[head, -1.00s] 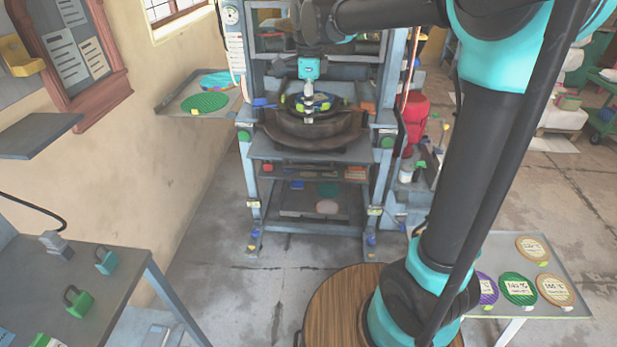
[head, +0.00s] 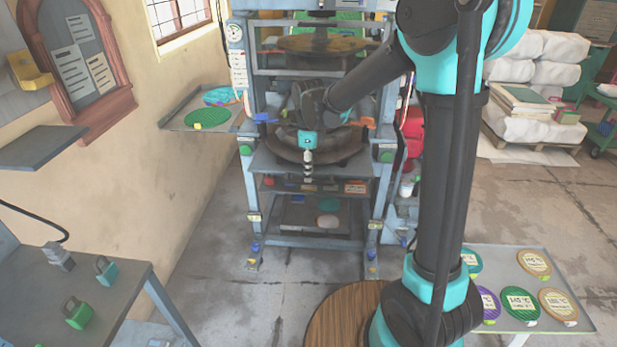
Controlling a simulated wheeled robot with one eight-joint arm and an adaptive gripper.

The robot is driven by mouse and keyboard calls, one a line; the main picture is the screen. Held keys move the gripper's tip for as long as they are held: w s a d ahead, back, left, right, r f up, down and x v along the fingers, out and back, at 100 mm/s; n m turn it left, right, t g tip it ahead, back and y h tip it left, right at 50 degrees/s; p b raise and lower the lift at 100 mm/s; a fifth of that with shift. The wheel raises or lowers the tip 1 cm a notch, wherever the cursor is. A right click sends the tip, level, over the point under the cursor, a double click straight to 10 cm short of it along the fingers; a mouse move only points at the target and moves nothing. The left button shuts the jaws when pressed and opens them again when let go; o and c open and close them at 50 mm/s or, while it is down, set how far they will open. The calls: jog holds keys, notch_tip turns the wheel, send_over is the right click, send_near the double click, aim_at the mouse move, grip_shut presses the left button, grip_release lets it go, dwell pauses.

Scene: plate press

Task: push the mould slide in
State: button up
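The press (head: 259,180) stands ahead, a blue-grey frame with a dark round bed (head: 345,150) at mid height. I take this dark rounded part to be the mould slide, though I cannot be sure; my wrist hides its middle and back. My gripper (head: 308,178) points down in front of the bed's front rim, below a teal wrist piece. Its fingers look together in one narrow column, with nothing visible between them. I cannot tell whether it touches the rim.
A side shelf (head: 170,122) with a green disc (head: 208,117) is left of the press. A bench (head: 120,285) with green and teal weights stands front left. A small table (head: 535,262) with labelled discs is at right. The floor before the press is clear.

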jog(key=shift+f, duration=1.45)
grip_shut()
